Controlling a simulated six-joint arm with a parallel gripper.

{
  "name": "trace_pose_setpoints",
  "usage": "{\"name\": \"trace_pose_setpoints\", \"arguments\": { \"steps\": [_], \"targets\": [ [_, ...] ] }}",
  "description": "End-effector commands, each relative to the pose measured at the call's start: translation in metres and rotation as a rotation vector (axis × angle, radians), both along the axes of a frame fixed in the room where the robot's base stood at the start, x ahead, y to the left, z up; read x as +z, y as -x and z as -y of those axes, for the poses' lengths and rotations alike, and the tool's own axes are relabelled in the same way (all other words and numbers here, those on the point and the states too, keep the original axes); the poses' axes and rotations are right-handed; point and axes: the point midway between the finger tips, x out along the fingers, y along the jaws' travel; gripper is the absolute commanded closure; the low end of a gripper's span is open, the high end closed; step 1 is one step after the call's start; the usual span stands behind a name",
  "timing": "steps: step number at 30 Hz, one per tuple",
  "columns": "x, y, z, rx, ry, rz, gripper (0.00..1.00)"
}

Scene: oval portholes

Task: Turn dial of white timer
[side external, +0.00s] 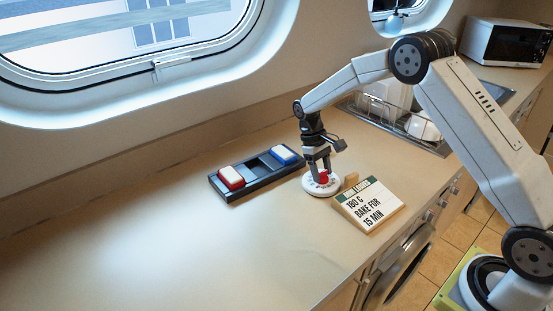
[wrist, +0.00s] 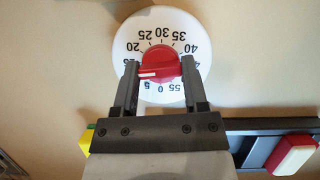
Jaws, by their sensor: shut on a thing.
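The white timer (side external: 309,189) lies flat on the counter in the side external view, with a red dial (side external: 323,177) on top. My gripper (side external: 318,170) reaches down over it. In the wrist view the timer face (wrist: 190,30) carries minute numbers, and the red dial (wrist: 162,58) sits between the two fingertips of my gripper (wrist: 160,72). The fingers are shut on the dial, one on each side. The dial's white pointer line points left, toward the left finger, which covers the numbers there. A sign (side external: 370,205) beside the timer reads "180 C, bake for 15 min".
A dark tray (side external: 240,187) left of the timer holds a red-and-white block (side external: 231,177) and a blue-and-white block (side external: 284,154). A dish rack (side external: 395,120) over the sink and a microwave (side external: 505,42) stand farther back. The counter at front left is clear.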

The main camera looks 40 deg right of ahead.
Motion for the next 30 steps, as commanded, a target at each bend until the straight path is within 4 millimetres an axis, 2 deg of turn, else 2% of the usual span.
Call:
{"name": "trace_pose_setpoints", "arguments": {
  "steps": [9, 23, 24, 26, 27, 30],
  "targets": [
    [0.0003, -0.0001, 0.0008, -0.123, 0.000, 0.001, 1.00],
    [0.0003, -0.0003, 0.0007, -0.136, 0.000, 0.001, 1.00],
    [0.0003, -0.0003, 0.0007, -0.136, 0.000, 0.002, 0.31],
    [0.0003, -0.0003, 0.0007, -0.136, 0.000, 0.001, 0.12],
    [0.0003, -0.0001, 0.0007, -0.136, 0.000, 0.001, 0.08],
    [0.0003, -0.0001, 0.0007, -0.135, 0.000, 0.001, 0.08]
  ]
}}
